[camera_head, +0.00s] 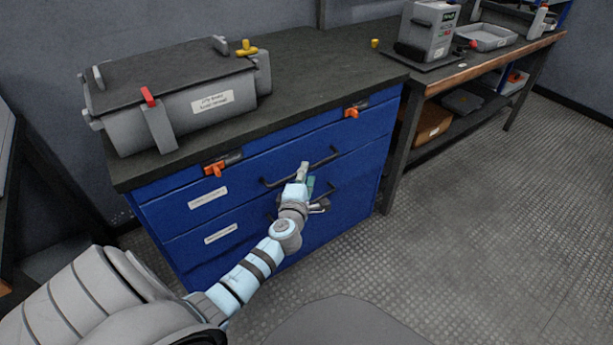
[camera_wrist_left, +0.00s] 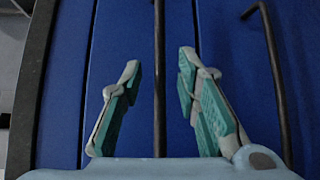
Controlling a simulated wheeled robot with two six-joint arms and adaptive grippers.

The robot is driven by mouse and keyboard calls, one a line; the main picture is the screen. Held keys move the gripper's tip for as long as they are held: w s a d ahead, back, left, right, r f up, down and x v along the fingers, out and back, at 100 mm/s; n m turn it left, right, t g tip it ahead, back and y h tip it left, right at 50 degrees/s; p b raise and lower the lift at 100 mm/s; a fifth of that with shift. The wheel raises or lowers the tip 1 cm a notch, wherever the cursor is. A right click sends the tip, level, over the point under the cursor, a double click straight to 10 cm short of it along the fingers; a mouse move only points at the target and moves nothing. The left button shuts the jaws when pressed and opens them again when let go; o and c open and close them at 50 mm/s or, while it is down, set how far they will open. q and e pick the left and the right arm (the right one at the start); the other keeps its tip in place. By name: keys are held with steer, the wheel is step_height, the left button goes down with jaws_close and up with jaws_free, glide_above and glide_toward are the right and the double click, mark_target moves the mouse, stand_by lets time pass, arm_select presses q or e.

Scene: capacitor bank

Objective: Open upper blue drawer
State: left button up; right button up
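The blue cabinet has an upper blue drawer (camera_head: 235,190) with a dark bar handle (camera_head: 325,158) and a white label; it looks shut. A lower drawer (camera_head: 195,245) with a similar handle is below, partly hidden by my arm. My left gripper (camera_head: 307,181) is at the drawer front, near the upper handle. In the left wrist view, the two green-padded fingers of my left gripper (camera_wrist_left: 158,95) are apart. The upper handle bar (camera_wrist_left: 159,60) runs between them; I see no finger contact. The lower handle (camera_wrist_left: 275,70) is to the right there. My right gripper is out of view.
Orange latches (camera_head: 215,169) sit along the cabinet's top edge, another at the right (camera_head: 355,110). A grey lidded box (camera_head: 190,105) with red and yellow handles stands on the countertop. A workbench (camera_head: 480,60) adjoins at right. The floor (camera_head: 480,230) right of the cabinet is clear.

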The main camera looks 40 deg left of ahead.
arm_select(q)
steer(key=x, duration=0.2)
steer(key=shift+w+a+f+b, duration=0.15)
steer(key=shift+w+f+b, duration=0.1)
steer(key=shift+b, duration=0.15)
steer(key=shift+w+a+r, duration=0.15)
steer(key=shift+w+a, duration=0.05)
steer(key=shift+w, duration=0.2)
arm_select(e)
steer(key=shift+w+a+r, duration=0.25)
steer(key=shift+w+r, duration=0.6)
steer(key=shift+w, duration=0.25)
arm_select(q)
steer(key=shift+c, duration=0.2)
jaws_close()
